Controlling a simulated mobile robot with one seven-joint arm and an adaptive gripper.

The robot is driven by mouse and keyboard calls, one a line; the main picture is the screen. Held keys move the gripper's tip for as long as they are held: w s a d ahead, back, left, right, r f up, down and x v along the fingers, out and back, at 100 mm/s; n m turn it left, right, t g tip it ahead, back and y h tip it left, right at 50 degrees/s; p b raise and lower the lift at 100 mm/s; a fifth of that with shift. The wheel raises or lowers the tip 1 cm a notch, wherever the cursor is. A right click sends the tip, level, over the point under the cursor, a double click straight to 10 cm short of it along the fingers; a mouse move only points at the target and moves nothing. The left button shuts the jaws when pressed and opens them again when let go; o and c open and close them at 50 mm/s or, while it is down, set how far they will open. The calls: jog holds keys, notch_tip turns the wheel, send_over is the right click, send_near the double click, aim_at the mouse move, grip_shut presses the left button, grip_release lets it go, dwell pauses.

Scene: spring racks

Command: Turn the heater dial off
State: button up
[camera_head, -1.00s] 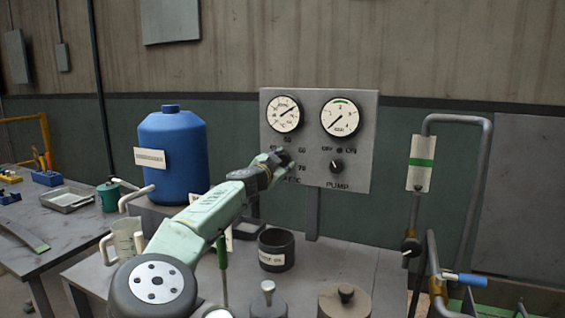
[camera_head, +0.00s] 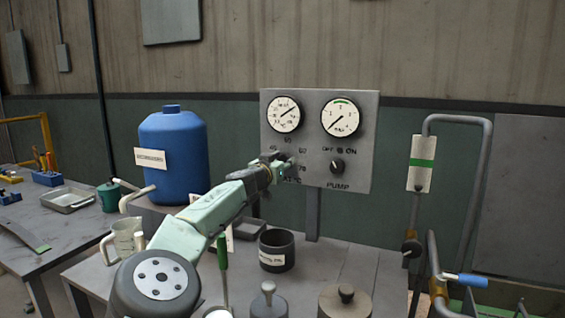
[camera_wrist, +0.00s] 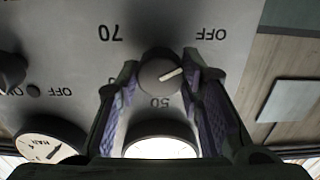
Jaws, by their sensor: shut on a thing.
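The heater dial (camera_wrist: 158,76) is a round dark knob with a white pointer line on the grey panel (camera_head: 362,120). It sits between the two fingers of my gripper (camera_wrist: 158,80), which are shut on its sides. In the wrist view, which is upside down, the pointer points right and slightly up, toward a finger, between the OFF mark (camera_wrist: 211,34) and the 50 mark (camera_wrist: 160,102). In the head view my gripper (camera_head: 280,168) covers the dial from the front left, below the left gauge (camera_head: 284,115).
A pump knob (camera_head: 337,167) sits right of the dial, under the right gauge (camera_head: 340,117). A dark cup (camera_head: 277,258) and lidded pots stand on the bench below. A blue tank (camera_head: 180,165) stands left, and grey pipes (camera_head: 488,170) run at the right.

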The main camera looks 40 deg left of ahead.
dwell(0.4)
jog(key=o, duration=1.2)
jog(key=shift+c, duration=0.2)
jog(key=shift+s, duration=0.1)
jog(key=v, duration=1.1)
jog(key=shift+s, duration=0.4)
